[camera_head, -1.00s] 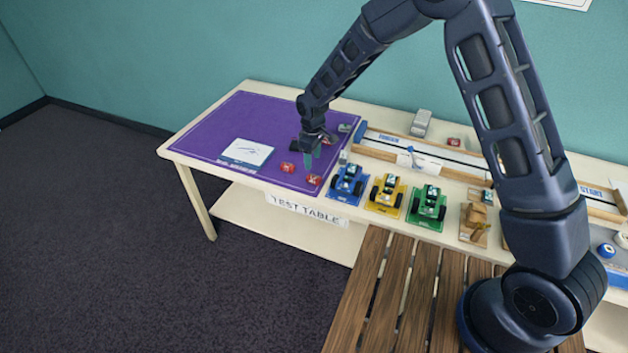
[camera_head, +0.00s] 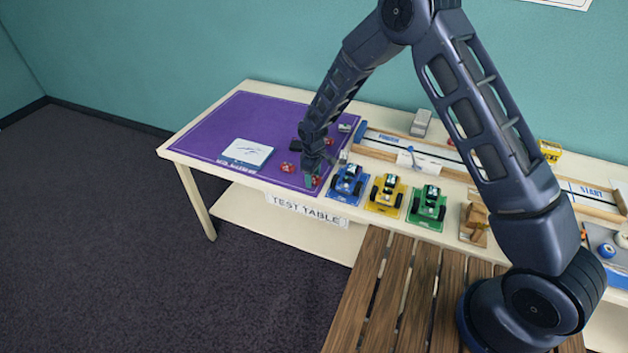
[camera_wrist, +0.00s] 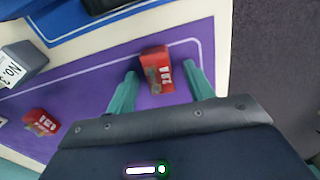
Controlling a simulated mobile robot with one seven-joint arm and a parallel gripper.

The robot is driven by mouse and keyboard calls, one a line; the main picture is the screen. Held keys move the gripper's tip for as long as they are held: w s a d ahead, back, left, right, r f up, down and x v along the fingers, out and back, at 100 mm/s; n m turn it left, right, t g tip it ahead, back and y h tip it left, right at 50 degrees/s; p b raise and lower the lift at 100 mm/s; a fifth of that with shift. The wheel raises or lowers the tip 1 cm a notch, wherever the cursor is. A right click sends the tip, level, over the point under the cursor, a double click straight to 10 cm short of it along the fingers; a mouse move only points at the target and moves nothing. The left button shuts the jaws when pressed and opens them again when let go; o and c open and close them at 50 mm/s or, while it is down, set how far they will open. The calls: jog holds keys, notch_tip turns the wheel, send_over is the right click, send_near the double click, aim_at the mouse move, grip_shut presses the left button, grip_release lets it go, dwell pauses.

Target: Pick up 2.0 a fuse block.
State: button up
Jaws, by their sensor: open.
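A red fuse block (camera_wrist: 157,70) with white lettering, seemingly "20A", lies on the purple mat in the wrist view, near the mat's edge. My gripper (camera_wrist: 161,82) is open, with one green finger on each side of this block. In the head view my gripper (camera_head: 313,176) is low over the front right part of the mat, largely covering that block. A second red block (camera_wrist: 41,122) lies at the lower left in the wrist view, its lettering hard to read. Another red block (camera_head: 287,167) lies left of my gripper in the head view.
The blue car (camera_head: 348,183) stands just right of my gripper, with yellow (camera_head: 385,194) and green (camera_head: 428,206) cars beyond.

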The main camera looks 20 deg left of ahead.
jog(key=shift+c, duration=0.4)
jog(key=c, duration=1)
jog(key=shift+r, duration=0.1)
